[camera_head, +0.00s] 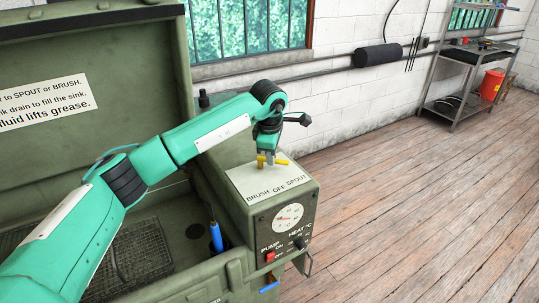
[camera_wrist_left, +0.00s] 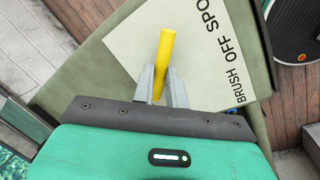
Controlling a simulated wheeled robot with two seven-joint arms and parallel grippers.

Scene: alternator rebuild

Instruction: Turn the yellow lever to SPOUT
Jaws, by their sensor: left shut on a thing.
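The yellow lever (camera_head: 282,162) sits on a pale label plate (camera_head: 243,182) on top of the green washer's control box. The plate reads BRUSH, OFF, SPOUT along its front edge. My left gripper (camera_head: 266,158) reaches down over the plate and is shut on the lever. In the left wrist view the lever (camera_wrist_left: 166,50) stands out between the two grey fingers (camera_wrist_left: 162,88). Its free end points toward the SPOUT side, roughly along the row of words. The fingers hide its pivot end. My right gripper is in neither view.
The control box front has a round gauge (camera_head: 288,217), a red pump switch (camera_head: 269,257) and a heat knob. A blue-handled item (camera_head: 216,237) stands in the sink beside the box. The raised lid (camera_head: 95,60) is behind my left arm. Floor to the right is clear.

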